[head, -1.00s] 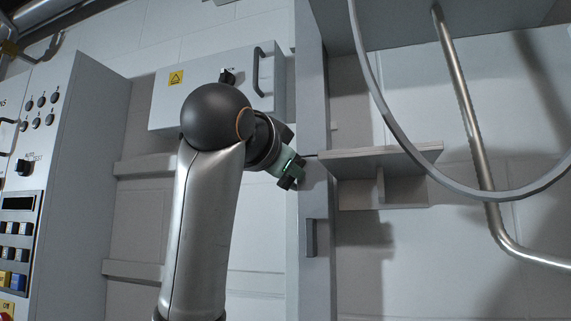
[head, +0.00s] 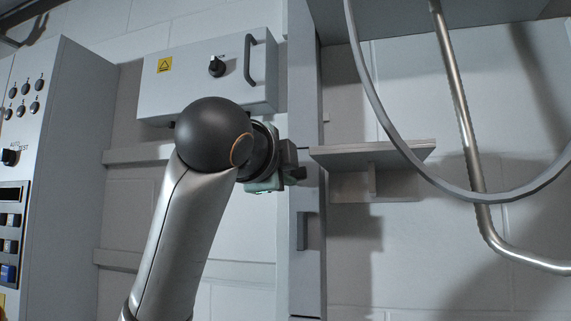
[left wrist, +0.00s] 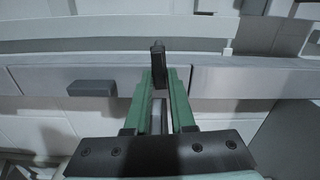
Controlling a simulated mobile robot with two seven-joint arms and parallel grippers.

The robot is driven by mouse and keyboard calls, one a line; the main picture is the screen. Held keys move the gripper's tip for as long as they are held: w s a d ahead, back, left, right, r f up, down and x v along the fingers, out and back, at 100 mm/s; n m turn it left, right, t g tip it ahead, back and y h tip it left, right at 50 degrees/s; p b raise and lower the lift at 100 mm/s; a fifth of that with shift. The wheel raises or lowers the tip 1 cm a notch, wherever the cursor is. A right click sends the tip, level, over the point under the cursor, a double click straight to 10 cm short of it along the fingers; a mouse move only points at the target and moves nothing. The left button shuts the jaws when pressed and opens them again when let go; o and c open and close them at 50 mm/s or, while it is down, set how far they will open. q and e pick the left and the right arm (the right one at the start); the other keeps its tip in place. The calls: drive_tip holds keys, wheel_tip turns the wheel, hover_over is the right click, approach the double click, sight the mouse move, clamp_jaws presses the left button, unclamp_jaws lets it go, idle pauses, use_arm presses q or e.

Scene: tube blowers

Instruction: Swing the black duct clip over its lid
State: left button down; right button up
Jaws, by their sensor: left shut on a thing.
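The grey duct (head: 305,90) runs upright up the wall in the head view; in the left wrist view it lies across the picture (left wrist: 235,80). My left gripper (head: 294,174) is at the duct's front, left of the small shelf. In the left wrist view its green fingers (left wrist: 159,78) are closed around a slim black piece, which looks like the black duct clip (left wrist: 158,62). The piece stands up past the fingertips against the duct. In the head view I cannot tell the clip from the dark fingertips. My right gripper is not in view.
A dark grey block (head: 307,230) sits on the duct below the gripper. A grey shelf (head: 372,157), a hanging hoop (head: 375,95) and a bent pipe (head: 462,105) are to the right. A wall box (head: 200,85) and a control panel (head: 50,130) are to the left.

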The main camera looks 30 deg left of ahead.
use_arm(q)
drive_tip(key=shift+f+m, duration=0.15)
drive_tip(key=shift+m, duration=0.35)
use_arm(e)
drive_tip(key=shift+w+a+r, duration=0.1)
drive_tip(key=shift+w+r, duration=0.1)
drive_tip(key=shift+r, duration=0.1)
use_arm(q)
drive_tip(key=c, duration=0.8)
unclamp_jaws()
drive_tip(key=shift+c, duration=0.2)
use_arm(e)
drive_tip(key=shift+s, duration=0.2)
use_arm(q)
drive_tip(key=shift+s, duration=0.1)
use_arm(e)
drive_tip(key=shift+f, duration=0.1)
use_arm(q)
drive_tip(key=b+v, duration=0.4)
drive_tip(key=v, duration=0.8)
drive_tip(key=shift+s, duration=0.2)
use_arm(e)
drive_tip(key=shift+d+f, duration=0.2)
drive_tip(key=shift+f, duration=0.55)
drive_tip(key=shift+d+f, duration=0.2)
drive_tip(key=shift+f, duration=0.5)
use_arm(q)
drive_tip(key=shift+f, duration=0.1)
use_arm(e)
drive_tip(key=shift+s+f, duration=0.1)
